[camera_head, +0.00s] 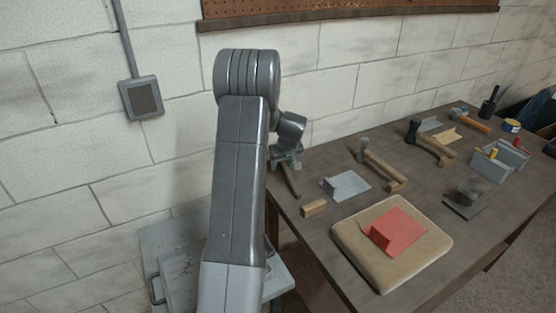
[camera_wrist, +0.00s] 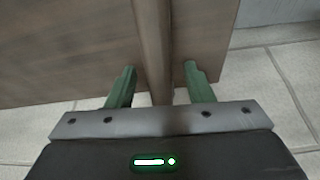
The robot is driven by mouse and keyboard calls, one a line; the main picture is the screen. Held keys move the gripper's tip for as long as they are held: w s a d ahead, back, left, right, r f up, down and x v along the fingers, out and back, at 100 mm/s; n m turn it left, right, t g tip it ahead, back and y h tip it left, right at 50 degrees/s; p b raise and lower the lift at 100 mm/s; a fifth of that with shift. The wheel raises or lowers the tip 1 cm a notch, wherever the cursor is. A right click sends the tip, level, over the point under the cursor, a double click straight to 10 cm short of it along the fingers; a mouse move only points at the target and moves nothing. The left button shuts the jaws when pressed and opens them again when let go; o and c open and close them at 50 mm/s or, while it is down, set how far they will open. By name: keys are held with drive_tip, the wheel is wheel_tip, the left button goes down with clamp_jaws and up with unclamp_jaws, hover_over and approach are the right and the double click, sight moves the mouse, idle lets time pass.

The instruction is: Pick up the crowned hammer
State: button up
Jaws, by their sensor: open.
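My gripper (camera_head: 287,163) is over the left end of the bench (camera_head: 300,235). Its green fingers are apart in the wrist view (camera_wrist: 160,82). A wooden handle (camera_wrist: 153,45) runs between the fingers, with a gap on each side. The same handle (camera_head: 291,182) shows below my gripper in the head view; any head on it is hidden by my gripper. Other hammers lie on the bench: one with a grey head (camera_head: 363,148) in the middle, and a dark-headed one (camera_head: 413,131) farther right. I cannot tell which is crowned.
A wooden block (camera_head: 314,208), a bent grey sheet (camera_head: 350,186) and a tan pad (camera_head: 425,268) with a red bent sheet (camera_head: 397,230) lie nearby. A grey tray (camera_head: 505,158) stands farther right. The block wall (camera_head: 340,90) rises behind the bench.

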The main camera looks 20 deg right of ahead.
idle(0.4)
drive_tip(key=shift+f, duration=0.1)
clamp_jaws()
drive_tip(key=shift+r, duration=0.2)
